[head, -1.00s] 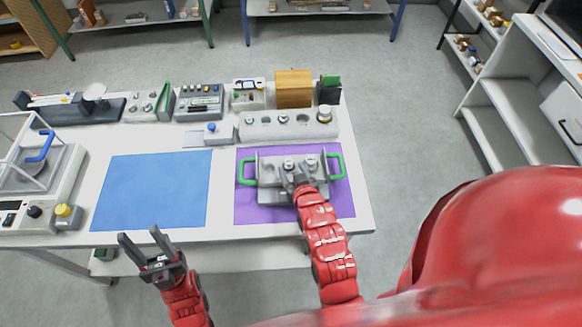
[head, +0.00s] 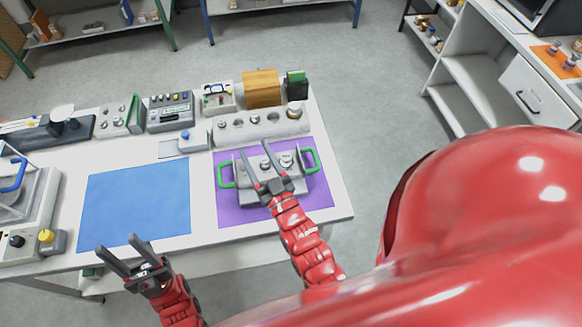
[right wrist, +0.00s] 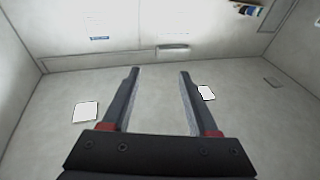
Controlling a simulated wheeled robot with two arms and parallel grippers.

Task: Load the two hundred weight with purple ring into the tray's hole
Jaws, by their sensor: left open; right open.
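The grey tray (head: 245,187) with two green handles (head: 312,161) stands on the purple mat (head: 235,214). Small metal weights (head: 287,160) stand in its top; one is partly behind my right gripper's fingers. I cannot make out a purple ring on any of them. My right gripper (head: 255,150) is open above the tray, its fingers pointing away from me. My left gripper (head: 116,245) is open and empty at the table's front edge, below the blue mat (head: 135,195).
Behind the tray, a pale block (head: 236,137) holds several metal weights. A wooden box (head: 263,90), a dark box with a green top (head: 296,88) and several instruments line the table's back. A balance (head: 35,220) stands at left. The blue mat is bare.

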